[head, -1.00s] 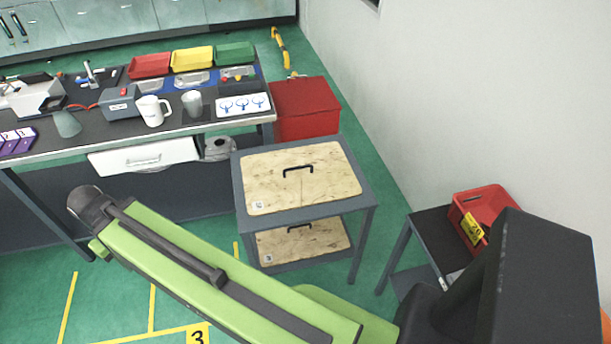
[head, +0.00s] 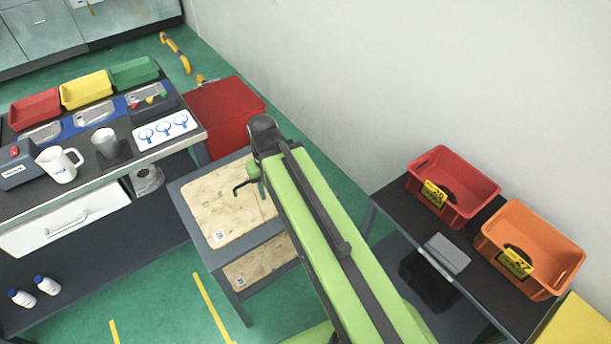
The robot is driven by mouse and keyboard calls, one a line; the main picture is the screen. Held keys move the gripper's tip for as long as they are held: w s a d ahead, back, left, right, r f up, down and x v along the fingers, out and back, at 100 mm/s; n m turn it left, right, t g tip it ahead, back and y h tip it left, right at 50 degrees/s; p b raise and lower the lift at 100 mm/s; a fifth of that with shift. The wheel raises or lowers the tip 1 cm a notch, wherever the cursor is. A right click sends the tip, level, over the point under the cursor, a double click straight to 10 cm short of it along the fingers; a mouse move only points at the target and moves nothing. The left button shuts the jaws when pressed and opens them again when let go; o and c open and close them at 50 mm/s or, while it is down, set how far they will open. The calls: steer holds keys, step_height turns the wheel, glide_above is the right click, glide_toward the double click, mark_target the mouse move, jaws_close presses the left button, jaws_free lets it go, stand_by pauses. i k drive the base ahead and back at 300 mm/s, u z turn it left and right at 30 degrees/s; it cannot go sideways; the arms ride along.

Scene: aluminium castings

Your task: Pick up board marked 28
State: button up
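Two pale wooden boards sit on a grey two-level stand left of centre in the head view. The upper board (head: 225,205) lies flat on the top and has a black handle (head: 243,187). The lower board (head: 262,262) lies on the shelf below. Each has a small white label near a corner, too small to read, so I cannot tell which is marked 28. My green arm reaches up over the stand and covers the right part of both boards. My gripper's fingers do not show.
A workbench (head: 95,200) with bins, a white mug and tools stands left. A red box (head: 225,115) stands behind the stand. At right, a dark table (head: 390,200) holds a red bin (head: 455,185), an orange bin (head: 530,250) and a grey block (head: 447,253). Green floor lies clear in front.

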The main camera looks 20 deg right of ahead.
mark_target(224, 204)
steer(key=z, duration=0.25)
steer(key=i, duration=0.15)
steer(key=u, duration=2.5)
steer(key=i, duration=0.5)
steer(key=z, duration=0.2)
